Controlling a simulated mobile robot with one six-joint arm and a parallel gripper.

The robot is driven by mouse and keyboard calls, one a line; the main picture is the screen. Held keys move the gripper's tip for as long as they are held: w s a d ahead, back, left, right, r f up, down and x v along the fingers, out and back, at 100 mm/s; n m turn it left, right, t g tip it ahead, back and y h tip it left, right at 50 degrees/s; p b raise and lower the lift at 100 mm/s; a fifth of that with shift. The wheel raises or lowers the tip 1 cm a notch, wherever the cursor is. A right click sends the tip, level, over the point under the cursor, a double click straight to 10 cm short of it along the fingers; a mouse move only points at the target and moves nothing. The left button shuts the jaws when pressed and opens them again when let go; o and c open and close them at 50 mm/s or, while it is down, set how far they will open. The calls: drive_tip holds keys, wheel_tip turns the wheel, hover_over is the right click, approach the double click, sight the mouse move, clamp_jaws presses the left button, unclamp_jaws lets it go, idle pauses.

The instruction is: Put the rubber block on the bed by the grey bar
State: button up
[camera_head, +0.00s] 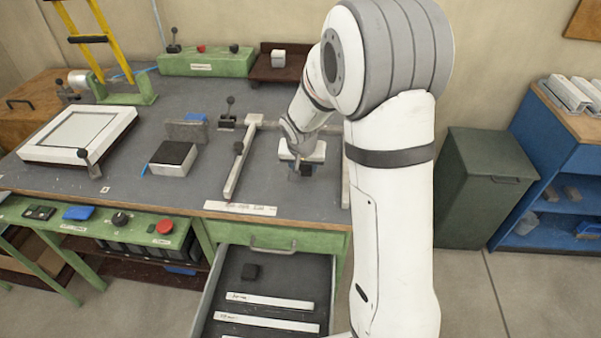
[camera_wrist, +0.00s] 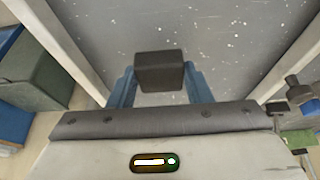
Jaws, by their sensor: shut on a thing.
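My gripper (camera_head: 302,168) is above the grey bench top, between two pale rails. In the wrist view its two blue fingers (camera_wrist: 160,88) are shut on a small black block, the rubber block (camera_wrist: 160,68). In the head view the block (camera_head: 307,169) shows partly below the gripper, held over the bed (camera_head: 273,178); I cannot tell whether it touches the surface. A grey bar (camera_head: 187,131) stands on the bench left of the rails, with a blue piece beside it. My arm hides part of the right rail.
The left rail (camera_head: 240,165) has black-knobbed levers near it. A white block with a black top (camera_head: 172,158) and a white framed plate (camera_head: 80,135) lie further left. A green bin (camera_head: 484,185) stands right.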

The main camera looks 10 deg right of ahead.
sight(303, 172)
drive_tip(key=shift+s+f, duration=0.1)
drive_tip(key=shift+f, duration=1.85)
drive_tip(key=shift+f+b, duration=0.15)
drive_tip(key=shift+b, duration=0.2)
drive_tip(key=o, duration=1)
